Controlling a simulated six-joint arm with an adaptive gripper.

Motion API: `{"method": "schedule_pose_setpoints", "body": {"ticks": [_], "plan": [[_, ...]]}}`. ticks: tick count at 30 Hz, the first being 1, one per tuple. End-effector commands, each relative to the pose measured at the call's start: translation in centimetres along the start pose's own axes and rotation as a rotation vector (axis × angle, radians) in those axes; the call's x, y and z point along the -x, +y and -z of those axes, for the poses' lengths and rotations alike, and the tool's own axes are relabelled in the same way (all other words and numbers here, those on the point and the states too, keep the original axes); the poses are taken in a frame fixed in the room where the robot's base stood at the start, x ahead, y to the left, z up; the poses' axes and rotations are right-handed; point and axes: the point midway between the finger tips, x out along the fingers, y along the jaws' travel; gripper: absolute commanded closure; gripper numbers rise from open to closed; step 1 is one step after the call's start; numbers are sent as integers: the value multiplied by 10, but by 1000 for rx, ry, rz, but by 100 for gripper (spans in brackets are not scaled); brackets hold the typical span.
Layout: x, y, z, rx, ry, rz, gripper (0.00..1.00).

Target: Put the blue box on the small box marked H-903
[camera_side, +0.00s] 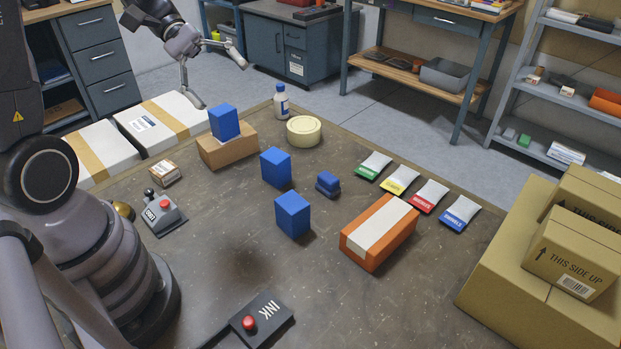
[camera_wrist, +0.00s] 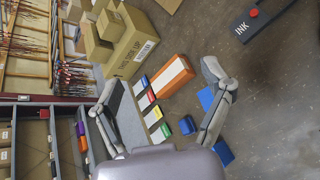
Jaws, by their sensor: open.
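Several blue boxes are on the table. One blue box (camera_side: 225,122) sits on top of a brown cardboard box (camera_side: 226,151). Two more blue boxes, one (camera_side: 276,168) behind the other (camera_side: 292,214), stand on the table near its middle. A small carton (camera_side: 164,173) with a label lies at the left. I cannot read H-903 on any box. My gripper (camera_side: 219,82) is open and empty, raised beyond and above the stacked blue box. In the wrist view its fingers are spread wide, and parts of two blue boxes (camera_wrist: 206,99) (camera_wrist: 224,153) show by the right finger.
A small blue stamp-like block (camera_side: 327,184), an orange box (camera_side: 379,232), several coloured label packets (camera_side: 400,180), a tape roll (camera_side: 304,130) and a bottle (camera_side: 281,101) are on the table. A control box (camera_side: 163,213) and an INK pad (camera_side: 262,318) lie nearer. Large cartons (camera_side: 545,262) fill the right.

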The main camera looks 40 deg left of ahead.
Motion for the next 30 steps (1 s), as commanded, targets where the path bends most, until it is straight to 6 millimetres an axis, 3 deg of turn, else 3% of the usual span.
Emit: {"method": "schedule_pose_setpoints", "body": {"ticks": [1,6,10,15,20,30], "plan": [[-1,-8,-22,-114,56,109,20],[13,-45,-64,-483,294,444,20],[37,-61,-81,-757,508,616,20],[65,-66,-94,-1007,730,724,20],[77,-65,-99,-1098,819,755,20],[78,-65,-99,-1103,825,759,20]]}}
